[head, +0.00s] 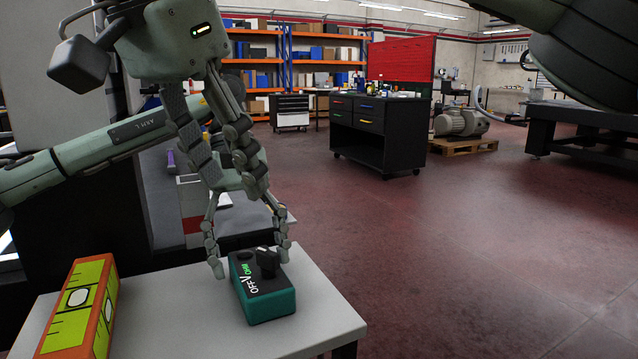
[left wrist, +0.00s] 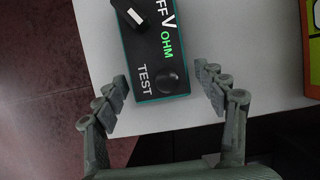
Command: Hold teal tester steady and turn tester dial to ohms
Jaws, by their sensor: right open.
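The teal tester (head: 268,305) lies on the white table, with a black top and the labels OFF, V and a green OHM. Its black dial (head: 267,261) also shows at the top of the left wrist view (left wrist: 128,14), with a white pointer mark; I cannot tell which label it points at. A round black TEST button (left wrist: 170,83) is at the tester's end. My left gripper (head: 250,264) is open, its fingertips on either side of that end, with a small gap visible on the right in the left wrist view (left wrist: 161,80).
An orange and yellow-green spirit level (head: 80,308) lies on the white table (head: 170,320) left of the tester. The table's right edge is close to the tester. A black cabinet (head: 385,135) and shelves (head: 270,50) stand far behind, across open floor.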

